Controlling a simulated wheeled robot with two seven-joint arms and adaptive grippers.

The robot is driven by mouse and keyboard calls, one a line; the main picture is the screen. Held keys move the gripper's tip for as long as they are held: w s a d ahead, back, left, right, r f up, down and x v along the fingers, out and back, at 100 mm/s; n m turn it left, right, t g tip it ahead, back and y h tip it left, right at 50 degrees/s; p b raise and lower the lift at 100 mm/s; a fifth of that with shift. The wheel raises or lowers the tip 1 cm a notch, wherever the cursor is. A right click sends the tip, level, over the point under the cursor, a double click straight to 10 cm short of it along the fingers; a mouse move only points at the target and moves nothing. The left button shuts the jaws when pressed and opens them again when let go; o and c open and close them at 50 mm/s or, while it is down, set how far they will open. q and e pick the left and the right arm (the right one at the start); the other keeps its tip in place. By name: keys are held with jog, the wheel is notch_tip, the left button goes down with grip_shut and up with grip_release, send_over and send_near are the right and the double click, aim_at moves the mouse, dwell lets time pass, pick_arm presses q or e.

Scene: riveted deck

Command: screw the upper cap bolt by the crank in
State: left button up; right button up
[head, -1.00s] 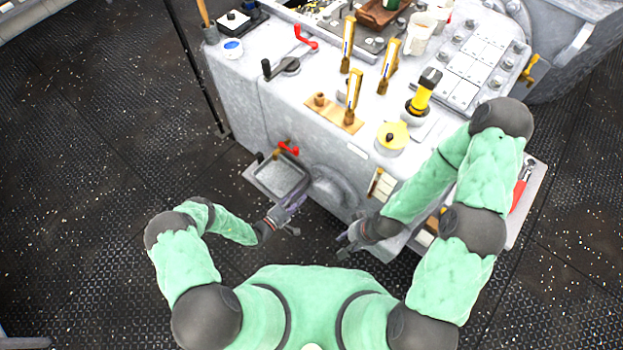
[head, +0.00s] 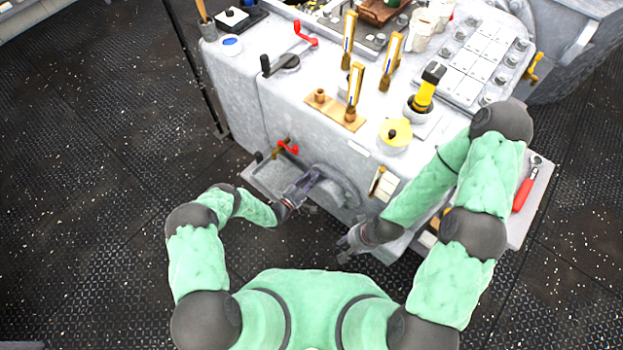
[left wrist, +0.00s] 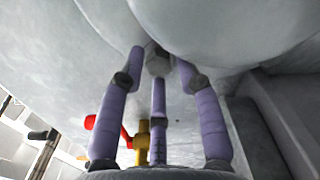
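In the left wrist view a grey hex bolt head (left wrist: 158,64) sits under a large rounded grey casing. The purple fingers of my left gripper (left wrist: 158,72) are spread around it, with gaps visible; I cannot tell whether any fingertip touches. In the head view my left gripper (head: 312,178) is at the machine's front face, beside the round cap (head: 343,190), and hides the bolt. A crank with a black grip (head: 266,66) is on the machine top; a black-gripped crank also shows in the left wrist view (left wrist: 42,135). My right gripper (head: 350,246) is low before the machine, fingers apart, apparently empty.
A red-handled brass valve (head: 287,147) sticks out left of my left gripper; it also shows in the left wrist view (left wrist: 141,140). A grey tray (head: 262,180) lies below it. A side shelf holds a red-handled tool (head: 524,190). Floor on the left is clear.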

pick_arm(q)
grip_shut()
jog(key=shift+w+m, duration=0.1)
jog(key=shift+m, duration=0.3)
jog(key=m+p, duration=0.1)
jog(key=m, duration=0.4)
jog(key=shift+a+m, duration=0.1)
jog(key=shift+m, duration=0.3)
dwell(0.5)
grip_release()
